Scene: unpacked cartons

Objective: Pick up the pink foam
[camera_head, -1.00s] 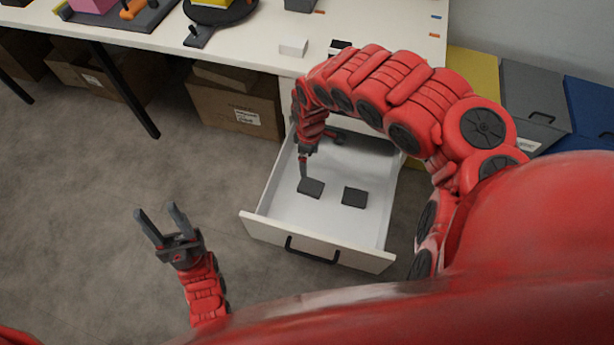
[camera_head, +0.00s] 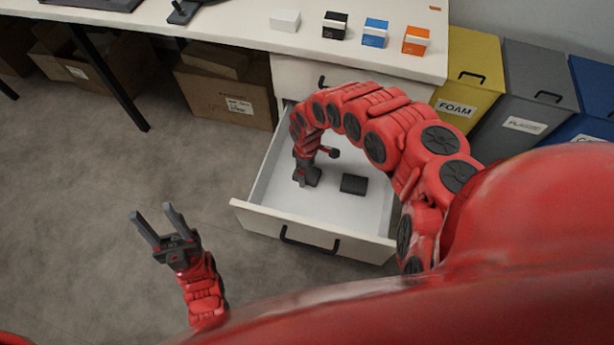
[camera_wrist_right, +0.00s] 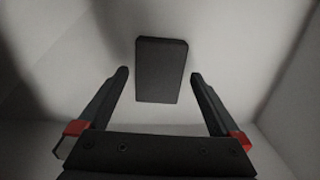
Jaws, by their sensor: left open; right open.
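No pink foam shows in either current view. My right gripper (camera_head: 306,178) reaches down into the open white drawer (camera_head: 310,237) in the head view. In the right wrist view, my right gripper (camera_wrist_right: 158,73) is open, with a dark grey block (camera_wrist_right: 161,85) between and beyond its fingertips. I cannot tell whether they touch it. My left gripper (camera_head: 155,222) is open and empty above the floor, left of the drawer.
The white table (camera_head: 240,25) holds a white box (camera_head: 285,20), a black box (camera_head: 335,26), a blue box (camera_head: 375,33) and an orange box (camera_head: 416,40). Yellow (camera_head: 468,75), grey (camera_head: 535,95) and blue (camera_head: 597,95) bins stand right. Cartons (camera_head: 225,95) sit under the table.

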